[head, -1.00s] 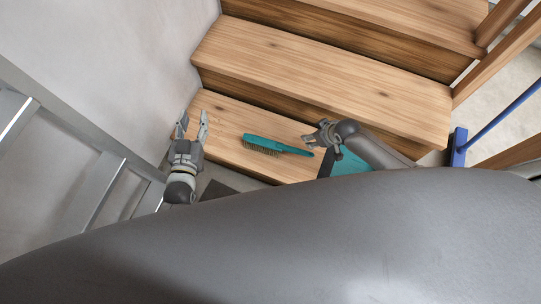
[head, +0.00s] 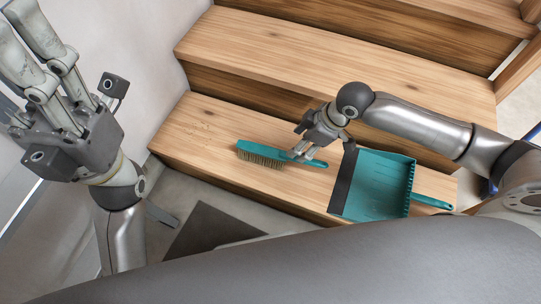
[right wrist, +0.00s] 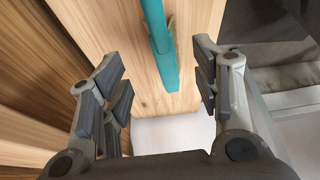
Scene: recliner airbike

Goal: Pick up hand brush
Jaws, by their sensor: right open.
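The teal hand brush (head: 262,154) with tan bristles lies on the lowest wooden step in the head view. Its bristle end points left and its handle points right. My right gripper (head: 304,146) is over the handle.
A teal dustpan (head: 377,185) with a dark lip lies on the same step, right of the brush and below my right arm. Higher wooden steps (head: 330,60) rise behind. A dark mat (head: 212,230) lies on the floor in front. A white wall stands at left.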

